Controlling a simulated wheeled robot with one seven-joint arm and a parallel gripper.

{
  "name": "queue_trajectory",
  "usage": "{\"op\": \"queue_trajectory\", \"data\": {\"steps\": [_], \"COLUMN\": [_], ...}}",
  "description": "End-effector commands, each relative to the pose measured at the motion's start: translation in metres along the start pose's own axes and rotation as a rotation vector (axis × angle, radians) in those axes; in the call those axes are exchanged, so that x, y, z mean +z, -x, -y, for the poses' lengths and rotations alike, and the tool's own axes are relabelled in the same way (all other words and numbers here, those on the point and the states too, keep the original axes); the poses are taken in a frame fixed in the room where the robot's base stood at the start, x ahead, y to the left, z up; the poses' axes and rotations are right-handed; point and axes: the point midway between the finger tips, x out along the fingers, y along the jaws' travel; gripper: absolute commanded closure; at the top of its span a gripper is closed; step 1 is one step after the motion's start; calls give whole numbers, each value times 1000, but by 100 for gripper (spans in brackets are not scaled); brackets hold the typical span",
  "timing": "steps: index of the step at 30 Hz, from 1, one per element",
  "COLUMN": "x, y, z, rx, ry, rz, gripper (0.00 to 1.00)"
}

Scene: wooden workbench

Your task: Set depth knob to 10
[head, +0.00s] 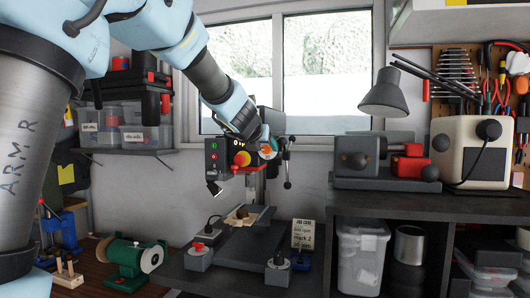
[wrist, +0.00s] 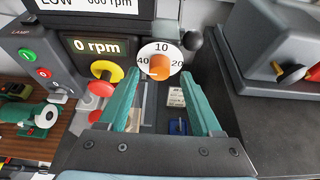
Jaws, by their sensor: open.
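The depth knob (wrist: 160,66) is orange, on a round white dial (wrist: 147,52) at the top middle of the wrist view. I cannot tell which number the knob points to. In the head view the orange knob (head: 268,149) shows on the front of the drill press. My gripper (wrist: 160,76) is open, its teal fingers on either side below the knob, with nothing between them. I cannot tell whether they touch it.
Left of the dial are a yellow-and-red knob (wrist: 103,73), a 0 rpm display (wrist: 97,47) and a lamp panel (wrist: 42,62). A black ball handle (wrist: 193,40) stands close at the dial's right. The job card (head: 303,233) stands on the lower bench.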

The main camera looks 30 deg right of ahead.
Motion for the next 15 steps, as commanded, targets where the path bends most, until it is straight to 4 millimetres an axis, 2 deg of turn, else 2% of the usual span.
{"op": "queue_trajectory", "data": {"steps": [4, 14, 15], "x": [0, 1, 0], "y": [-12, -14, -14], "z": [0, 0, 0], "rx": [0, 0, 0], "ry": [1, 1, 2], "rz": [0, 1, 1], "gripper": [34, 34, 39]}}
